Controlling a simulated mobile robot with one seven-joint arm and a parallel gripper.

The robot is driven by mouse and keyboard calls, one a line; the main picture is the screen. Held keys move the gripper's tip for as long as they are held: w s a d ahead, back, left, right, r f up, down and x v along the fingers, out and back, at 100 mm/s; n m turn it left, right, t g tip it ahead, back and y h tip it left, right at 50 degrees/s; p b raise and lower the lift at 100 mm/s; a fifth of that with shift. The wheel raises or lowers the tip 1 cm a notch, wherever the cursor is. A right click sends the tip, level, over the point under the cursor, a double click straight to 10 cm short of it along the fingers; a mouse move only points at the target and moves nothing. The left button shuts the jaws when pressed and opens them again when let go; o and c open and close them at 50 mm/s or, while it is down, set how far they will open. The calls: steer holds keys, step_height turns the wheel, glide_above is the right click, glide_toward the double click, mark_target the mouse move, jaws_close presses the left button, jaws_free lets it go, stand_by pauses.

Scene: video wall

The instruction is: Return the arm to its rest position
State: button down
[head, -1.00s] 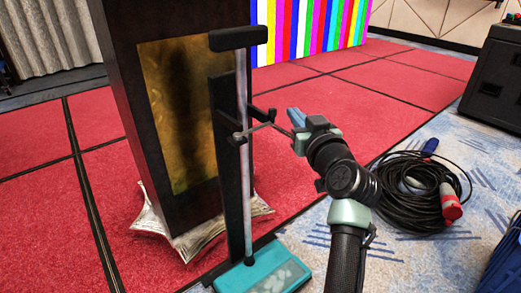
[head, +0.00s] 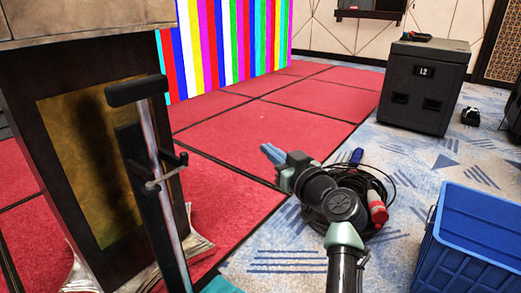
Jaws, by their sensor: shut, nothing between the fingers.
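My arm reaches up from the bottom of the head view, bent at its dark joints. My gripper (head: 270,153), with blue fingers, points to the upper left. Its fingers are together with nothing between them. It is over the floor in the picture, to the right of an upright pole stand (head: 161,160) with a black T-shaped top, and a gap shows between them. The fingers touch nothing that I can see.
A dark podium (head: 40,150) stands at left behind the pole stand. A coiled black cable (head: 377,190) lies behind my arm. A blue crate (head: 470,240) is at lower right, a black case (head: 425,85) farther back. Red carpet (head: 270,130) ahead is clear.

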steer(key=s+a+r+t+h+p, duration=0.15)
steer(key=s+r+p, duration=0.3)
steer(key=r, duration=0.85)
steer(key=s+r+t+h+p, duration=0.1)
steer(key=s+r+t+p, duration=0.3)
steer(key=r, duration=0.9)
steer(key=s+d+r+m+t+h+p, duration=0.25)
steer(key=s+r+h+p, duration=0.2)
steer(key=s+r, duration=0.7)
steer(key=s+d+r+m+t+h+p, duration=0.1)
steer(key=s+r+m+t+h+p, duration=0.3)
steer(key=s+r, duration=0.8)
step_height(320, 180, up, 38)
steer(key=w+y+p, duration=0.1)
steer(key=p, duration=3.7)
steer(key=shift+t, duration=0.3)
steer(key=shift+w, duration=0.1)
